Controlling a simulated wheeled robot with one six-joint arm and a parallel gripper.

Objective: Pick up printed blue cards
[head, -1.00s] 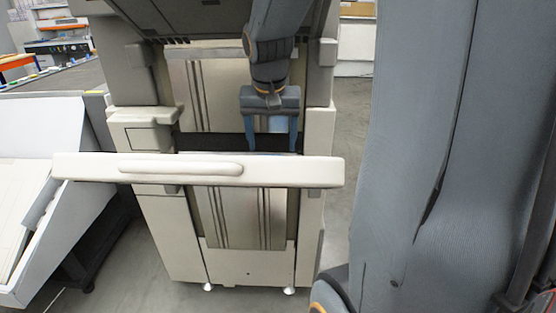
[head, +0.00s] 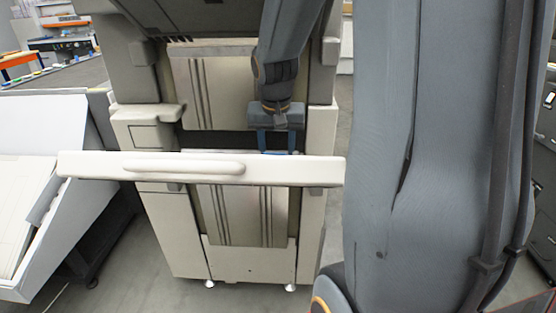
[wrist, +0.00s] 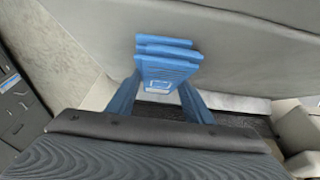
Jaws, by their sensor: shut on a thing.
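A small stack of blue cards (wrist: 167,62) shows in the wrist view, with a pale printed patch on the front one. My gripper (wrist: 166,80) is shut on the stack, its two blue fingers at the cards' sides. In the head view my gripper (head: 276,147) points down into the dark opening of the cream machine (head: 160,130), behind its front bar. In that view the bar hides the fingertips and most of the cards.
A cream bar (head: 280,172) with a rounded handle crosses the machine's front, close to my gripper. A white sloped unit (head: 75,190) stands at the left. Grey floor (head: 125,265) is clear between them.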

